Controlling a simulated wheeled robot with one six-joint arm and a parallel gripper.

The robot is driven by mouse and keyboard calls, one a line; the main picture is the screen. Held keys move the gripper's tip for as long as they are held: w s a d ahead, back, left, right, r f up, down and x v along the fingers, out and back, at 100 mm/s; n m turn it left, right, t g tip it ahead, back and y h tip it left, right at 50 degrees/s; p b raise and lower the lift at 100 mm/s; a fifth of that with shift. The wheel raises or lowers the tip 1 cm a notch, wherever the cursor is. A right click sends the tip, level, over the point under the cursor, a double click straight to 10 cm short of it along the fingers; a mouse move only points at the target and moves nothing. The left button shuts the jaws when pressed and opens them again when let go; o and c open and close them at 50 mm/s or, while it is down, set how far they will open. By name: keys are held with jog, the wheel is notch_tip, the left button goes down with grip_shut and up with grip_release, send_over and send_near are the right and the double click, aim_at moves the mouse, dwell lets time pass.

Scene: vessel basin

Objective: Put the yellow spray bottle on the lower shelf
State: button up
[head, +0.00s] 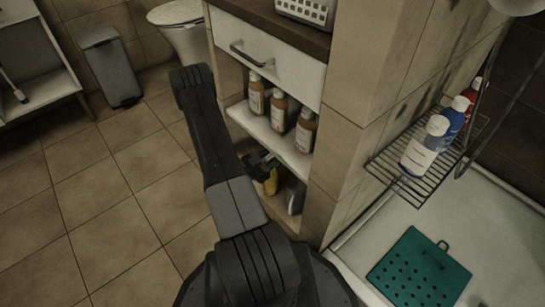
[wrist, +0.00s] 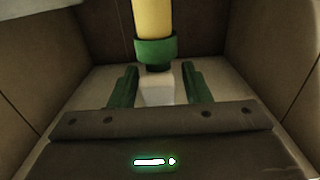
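The yellow spray bottle (head: 272,181) is in the lower compartment of the shelf unit, partly hidden by my gripper (head: 257,163), which reaches into that compartment. In the wrist view the bottle's yellow part (wrist: 153,18) is at the top, with a green collar and a pale block below it. The green fingers of my gripper (wrist: 160,75) stand either side of the pale block, with gaps on both sides. My gripper is open. The lower shelf (wrist: 85,90) is partly visible around the fingers; the bottle's exact contact with it is unclear.
A white item (head: 295,198) stands right of the bottle. Several brown bottles (head: 279,113) line the shelf above (head: 247,118), below a white drawer (head: 265,55). Compartment walls are close on both sides. A wire rack (head: 385,168) with bottles is to the right.

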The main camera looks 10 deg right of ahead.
jog(key=shift+r, duration=0.15)
jog(key=shift+s+a+p, duration=0.1)
jog(key=shift+a+p, duration=0.1)
jog(key=shift+p, duration=0.1)
jog(key=p+v, duration=0.2)
jog(key=v, duration=0.9)
jog(key=shift+a, duration=0.2)
jog(key=shift+o, duration=0.4)
jog(key=shift+s, duration=0.15)
dwell(0.5)
